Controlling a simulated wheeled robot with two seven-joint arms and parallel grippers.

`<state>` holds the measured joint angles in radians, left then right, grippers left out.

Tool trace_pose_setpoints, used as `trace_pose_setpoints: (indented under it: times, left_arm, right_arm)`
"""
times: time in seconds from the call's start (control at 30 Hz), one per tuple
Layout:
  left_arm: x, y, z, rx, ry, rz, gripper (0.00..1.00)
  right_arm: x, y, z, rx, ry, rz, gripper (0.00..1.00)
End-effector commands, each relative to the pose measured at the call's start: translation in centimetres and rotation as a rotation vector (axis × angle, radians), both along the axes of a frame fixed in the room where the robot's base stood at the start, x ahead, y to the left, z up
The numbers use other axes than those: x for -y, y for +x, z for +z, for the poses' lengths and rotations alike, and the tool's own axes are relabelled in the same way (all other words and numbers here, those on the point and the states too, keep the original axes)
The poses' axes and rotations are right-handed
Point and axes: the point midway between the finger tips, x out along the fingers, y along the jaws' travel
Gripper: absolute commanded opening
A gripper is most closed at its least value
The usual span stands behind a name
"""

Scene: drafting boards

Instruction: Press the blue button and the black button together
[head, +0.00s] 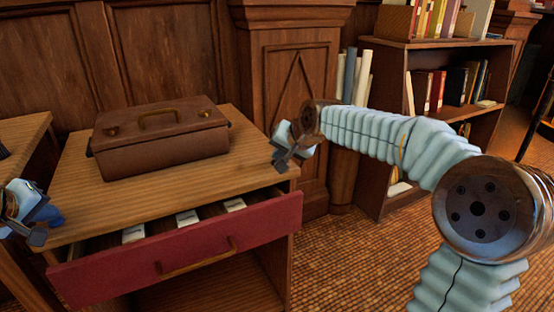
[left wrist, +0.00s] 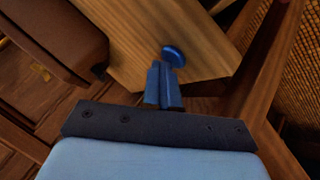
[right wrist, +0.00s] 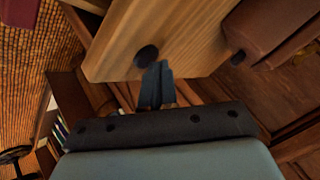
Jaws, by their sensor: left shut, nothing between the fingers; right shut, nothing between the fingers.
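The black button (right wrist: 146,55) is a dark round knob at the edge of the wooden top in the right wrist view. My right gripper (right wrist: 159,66) is shut and empty, its tips beside the button; contact is unclear. In the head view, my left gripper (head: 38,236) and right gripper (head: 283,160) flank the cabinet.
A brown case (head: 160,140) with a handle lies on the wooden cabinet top (head: 250,160). Below it, a red-fronted drawer (head: 120,272) stands open with several white-labelled items inside. A bookshelf (head: 440,48) stands behind on the right. Carpet lies open at the right front.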

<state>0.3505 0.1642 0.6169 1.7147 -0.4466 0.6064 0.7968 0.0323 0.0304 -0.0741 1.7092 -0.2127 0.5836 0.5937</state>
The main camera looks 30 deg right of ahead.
Motion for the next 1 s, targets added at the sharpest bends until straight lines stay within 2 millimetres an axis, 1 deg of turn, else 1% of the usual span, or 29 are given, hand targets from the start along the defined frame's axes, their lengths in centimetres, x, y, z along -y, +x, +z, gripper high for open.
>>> trace_pose_setpoints:
  times: [0.33, 0.7, 0.77, 1.0]
  left_arm:
    - [0.0, 0.0, -0.2, -0.003, 0.000, 0.001, 0.00]
    - [0.0, 0.0, -0.2, -0.003, 0.000, 0.001, 0.00]
    - [0.0, 0.0, -0.2, -0.003, 0.000, 0.001, 0.00]
    - [0.0, 0.0, -0.2, -0.003, 0.000, 0.001, 0.00]
  right_arm:
    - [0.0, 0.0, 1.7, 0.000, 0.000, 0.000, 0.00]
    - [0.0, 0.0, 2.0, 0.001, 0.000, -0.001, 0.00]
    - [0.0, 0.0, 2.4, 0.002, -0.001, 0.000, 0.00]
    - [0.1, 0.0, 4.8, 0.003, -0.001, -0.001, 0.00]
